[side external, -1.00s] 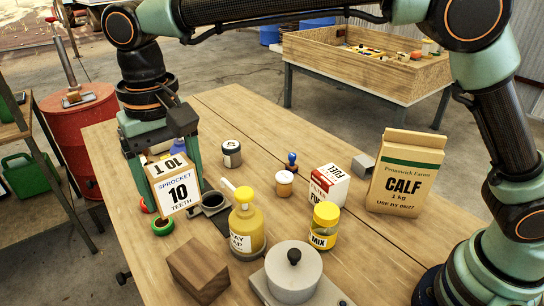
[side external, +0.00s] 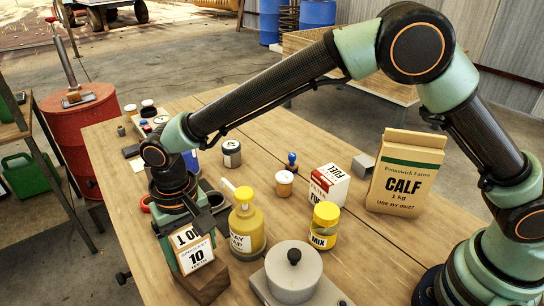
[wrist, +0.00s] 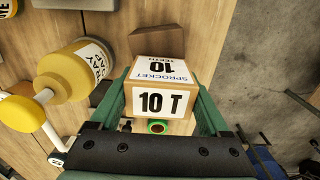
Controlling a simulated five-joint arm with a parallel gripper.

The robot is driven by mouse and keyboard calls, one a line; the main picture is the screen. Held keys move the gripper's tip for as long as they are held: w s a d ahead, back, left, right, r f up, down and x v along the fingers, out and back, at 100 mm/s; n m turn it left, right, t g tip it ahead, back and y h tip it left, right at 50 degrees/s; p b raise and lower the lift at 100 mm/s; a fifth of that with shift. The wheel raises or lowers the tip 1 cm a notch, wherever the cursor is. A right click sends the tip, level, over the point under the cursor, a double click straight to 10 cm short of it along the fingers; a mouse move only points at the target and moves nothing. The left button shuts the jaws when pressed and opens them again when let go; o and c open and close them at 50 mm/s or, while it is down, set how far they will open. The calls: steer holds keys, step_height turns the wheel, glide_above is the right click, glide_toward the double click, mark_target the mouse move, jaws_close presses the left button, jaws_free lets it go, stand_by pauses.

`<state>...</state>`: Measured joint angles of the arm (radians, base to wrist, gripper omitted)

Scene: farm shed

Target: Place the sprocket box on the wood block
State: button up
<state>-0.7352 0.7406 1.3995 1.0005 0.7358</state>
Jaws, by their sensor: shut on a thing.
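The sprocket box (side external: 197,257) is a white and cardboard-brown carton marked "10" and "SPROCKET". My gripper (side external: 190,240) is shut on it, with a green finger on each side, and the box looks roughly upright. The dark brown wood block (side external: 207,284) is at the table's near left edge, and the box hides much of its top. In the wrist view the box (wrist: 165,72) sits between my fingers (wrist: 160,95), and part of the block (wrist: 172,42) shows past it. I cannot tell whether box and block touch.
The yellow soap bottle (side external: 247,230) stands close to the right of the block. A grey scale-like device (side external: 292,275) is further right. The mix jar (side external: 324,225), filter box (side external: 330,185) and calf bag (side external: 403,172) stand beyond. The table edge is close on the left.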

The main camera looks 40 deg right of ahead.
steer(key=shift+f, duration=0.15)
steer(key=o, duration=1.3)
